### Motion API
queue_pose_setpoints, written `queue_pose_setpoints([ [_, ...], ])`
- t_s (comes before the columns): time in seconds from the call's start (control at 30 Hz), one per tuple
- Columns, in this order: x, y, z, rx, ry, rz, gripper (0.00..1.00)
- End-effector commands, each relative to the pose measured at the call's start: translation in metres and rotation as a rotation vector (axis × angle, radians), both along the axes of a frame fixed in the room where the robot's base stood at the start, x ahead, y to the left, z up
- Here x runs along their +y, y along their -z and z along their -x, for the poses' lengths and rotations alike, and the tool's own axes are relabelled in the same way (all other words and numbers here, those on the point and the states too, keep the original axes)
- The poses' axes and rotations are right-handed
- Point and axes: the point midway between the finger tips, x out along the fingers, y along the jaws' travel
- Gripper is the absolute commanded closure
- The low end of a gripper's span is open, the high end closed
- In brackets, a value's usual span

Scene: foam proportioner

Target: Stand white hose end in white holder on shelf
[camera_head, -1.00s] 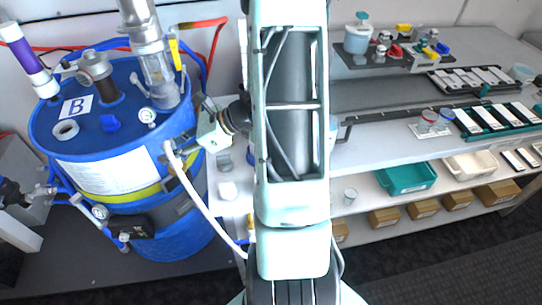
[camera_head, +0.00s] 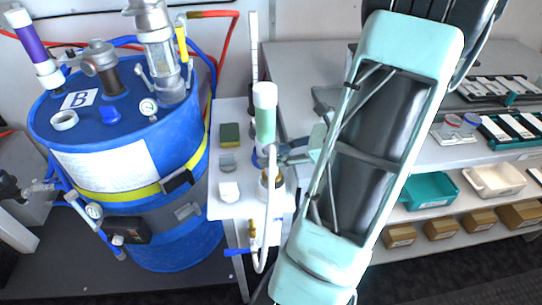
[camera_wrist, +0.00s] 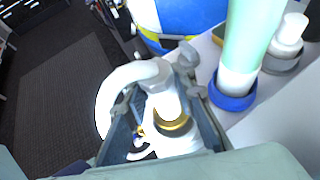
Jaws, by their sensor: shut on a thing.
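My gripper (camera_wrist: 160,95) is shut on the white hose end (camera_wrist: 168,102), with its fingers on both sides of it.
A tall pale-green and white tube with a blue base (camera_wrist: 236,85) stands close beside my gripper. The blue drum (camera_head: 115,140) is left. A brass valve (camera_head: 252,236) hangs below.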

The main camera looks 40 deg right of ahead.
Motion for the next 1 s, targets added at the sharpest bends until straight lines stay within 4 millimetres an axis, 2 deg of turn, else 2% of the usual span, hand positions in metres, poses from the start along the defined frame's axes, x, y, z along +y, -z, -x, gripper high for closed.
queue_pose_setpoints([
  [0.2, 0.0, 0.027, 0.0, -0.001, 0.0, -0.001, 1.0],
  [0.4, 0.0, 0.045, 0.0, -0.001, 0.001, 0.0, 1.0],
  [1.0, 0.0, 0.047, -0.001, -0.001, 0.0, 0.0, 1.0],
])
